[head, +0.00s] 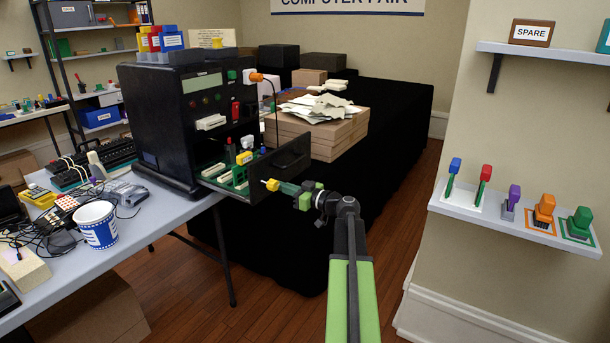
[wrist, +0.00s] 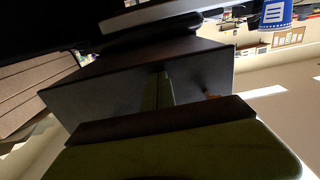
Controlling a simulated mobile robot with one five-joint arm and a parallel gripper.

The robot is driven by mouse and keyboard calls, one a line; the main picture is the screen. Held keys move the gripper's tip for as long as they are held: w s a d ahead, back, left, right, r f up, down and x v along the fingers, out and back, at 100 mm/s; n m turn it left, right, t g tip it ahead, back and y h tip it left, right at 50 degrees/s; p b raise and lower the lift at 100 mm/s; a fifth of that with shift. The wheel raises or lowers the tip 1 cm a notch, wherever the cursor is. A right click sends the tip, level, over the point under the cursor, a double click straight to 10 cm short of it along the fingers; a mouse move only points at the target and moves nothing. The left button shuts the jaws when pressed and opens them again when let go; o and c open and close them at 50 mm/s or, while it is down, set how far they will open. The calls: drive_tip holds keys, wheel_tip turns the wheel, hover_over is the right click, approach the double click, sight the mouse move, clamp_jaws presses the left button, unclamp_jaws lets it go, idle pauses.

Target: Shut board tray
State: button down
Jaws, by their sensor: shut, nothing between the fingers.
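The board tray (head: 293,157) sticks out from the lower front of the black machine (head: 165,120), so it stands open. Green boards with white and red parts (head: 228,170) show inside it. My gripper (head: 271,184) is shut and empty, with its tip overlapping the tray's dark front panel from the right. I cannot tell whether it touches the panel. In the wrist view a dark box-like form (wrist: 130,85), likely the tray, fills the middle, close up and dim.
The machine stands on a grey table with a blue-and-white cup (head: 97,224) and cables. Cardboard boxes (head: 325,135) with papers lie on a black-draped table behind the tray. A wall shelf (head: 515,219) with coloured tools is at the right.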

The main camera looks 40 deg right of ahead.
approach(229, 168)
drive_tip(key=shift+w+a+r, duration=0.15)
drive_tip(key=shift+w+a, duration=0.35)
drive_tip(key=shift+w, duration=0.35)
drive_tip(key=shift+w+a+r, duration=0.15)
drive_tip(key=shift+w+a, duration=0.3)
drive_tip(key=shift+w, duration=0.4)
drive_tip(key=shift+w+a+r, duration=0.15)
drive_tip(key=shift+w+a, duration=0.35)
drive_tip(key=shift+w, duration=0.5)
drive_tip(key=shift+x, duration=1.2)
drive_tip(key=shift+v, duration=4.6)
drive_tip(key=shift+f, duration=0.1)
